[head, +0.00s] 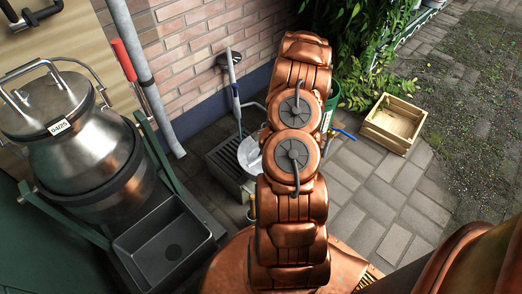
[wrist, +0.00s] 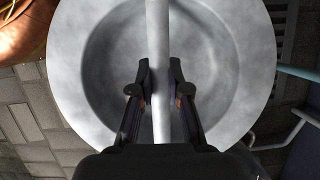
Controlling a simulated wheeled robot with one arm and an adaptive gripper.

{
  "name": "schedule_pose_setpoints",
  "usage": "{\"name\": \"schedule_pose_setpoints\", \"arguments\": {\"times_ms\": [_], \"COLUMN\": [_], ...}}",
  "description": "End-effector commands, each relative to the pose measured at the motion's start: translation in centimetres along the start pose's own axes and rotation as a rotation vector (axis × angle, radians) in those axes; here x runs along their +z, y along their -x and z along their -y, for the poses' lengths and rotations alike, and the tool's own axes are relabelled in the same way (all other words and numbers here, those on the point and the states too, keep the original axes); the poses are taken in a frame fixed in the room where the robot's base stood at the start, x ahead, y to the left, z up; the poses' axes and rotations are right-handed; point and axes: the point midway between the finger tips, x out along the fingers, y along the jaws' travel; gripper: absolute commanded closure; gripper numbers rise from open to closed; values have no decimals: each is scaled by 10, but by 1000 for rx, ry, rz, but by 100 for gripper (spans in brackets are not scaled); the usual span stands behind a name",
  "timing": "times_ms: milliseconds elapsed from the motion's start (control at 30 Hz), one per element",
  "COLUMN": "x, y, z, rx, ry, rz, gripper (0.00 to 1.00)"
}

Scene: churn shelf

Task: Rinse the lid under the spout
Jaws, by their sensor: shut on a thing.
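The lid (wrist: 95,75) is a round, dull grey metal disc with a raised rim and a bar handle across it. My gripper (wrist: 160,74) is shut on the bar handle, one finger on each side. In the head view a pale edge of the lid (head: 247,150) shows just left of my arm, over the grated drain (head: 222,160); my arm hides the rest and my gripper. I cannot clearly make out the spout; an upright grey-blue fixture (head: 235,92) stands against the brick wall behind the drain. I see no running water.
A steel churn (head: 85,160) in a green frame stands at left, with a black basin (head: 165,245) below it. A wooden crate (head: 394,123) sits on the paving at right. A green tub (head: 333,100) and plants are behind my arm.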

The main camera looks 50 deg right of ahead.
Motion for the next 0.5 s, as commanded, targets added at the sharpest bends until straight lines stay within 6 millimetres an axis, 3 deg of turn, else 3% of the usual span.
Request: {"name": "schedule_pose_setpoints", "arguments": {"times_ms": [500], "x": [0], "y": [8], "z": [-37], "rx": [0], "ry": [0], "rz": [-1], "gripper": [100]}}
